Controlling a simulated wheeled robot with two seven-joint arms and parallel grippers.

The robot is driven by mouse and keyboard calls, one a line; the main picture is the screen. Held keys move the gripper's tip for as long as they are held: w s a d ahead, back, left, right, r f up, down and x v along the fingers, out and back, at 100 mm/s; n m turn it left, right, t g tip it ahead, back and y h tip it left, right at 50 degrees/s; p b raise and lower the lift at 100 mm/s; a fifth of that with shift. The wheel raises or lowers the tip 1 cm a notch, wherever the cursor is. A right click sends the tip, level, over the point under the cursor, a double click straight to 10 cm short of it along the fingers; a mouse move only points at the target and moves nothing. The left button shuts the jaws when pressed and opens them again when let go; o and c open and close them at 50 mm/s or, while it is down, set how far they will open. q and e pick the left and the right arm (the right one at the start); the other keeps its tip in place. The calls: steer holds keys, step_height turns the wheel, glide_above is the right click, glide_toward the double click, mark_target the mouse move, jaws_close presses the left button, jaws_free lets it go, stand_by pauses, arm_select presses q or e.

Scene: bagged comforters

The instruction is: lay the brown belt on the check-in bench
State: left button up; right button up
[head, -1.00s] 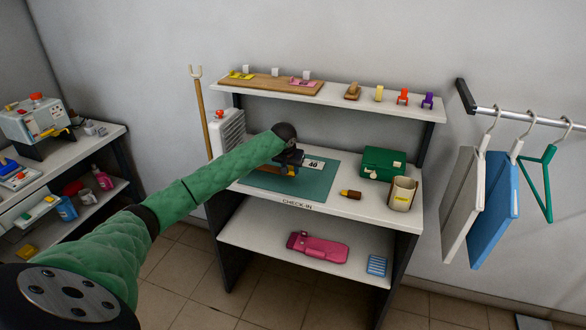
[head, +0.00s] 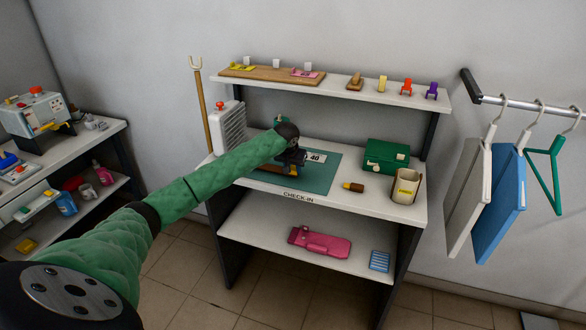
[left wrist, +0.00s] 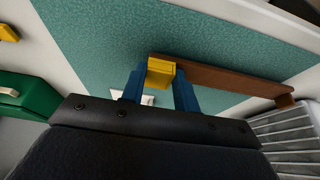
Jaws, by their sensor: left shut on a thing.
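The brown belt (left wrist: 225,82) is a long flat brown strip with a yellow block (left wrist: 161,72) at one end. My left gripper (left wrist: 160,88) has its blue fingers closed on the yellow block, and the strip runs off to the right in the left wrist view. In the head view the left gripper (head: 287,168) is over the teal mat on the check-in bench (head: 375,206), and a bit of the belt (head: 268,170) shows beside it. The gripper hides the rest. I cannot tell whether the belt touches the mat. My right gripper is not in view.
The teal mat (head: 316,182) carries a white card marked 40 (head: 316,157). A green box (head: 386,155), a beige cup (head: 406,187) and a small brown-and-yellow item (head: 353,187) stand to the right. A grey vented unit (head: 228,126) stands left. A raised shelf (head: 340,88) runs behind.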

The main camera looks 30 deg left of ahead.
arm_select(q)
steer(key=shift+f, duration=0.15)
stand_by(0.5)
steer(key=shift+f, duration=0.3)
steer(key=o, duration=1.7)
steer(key=shift+r, duration=0.1)
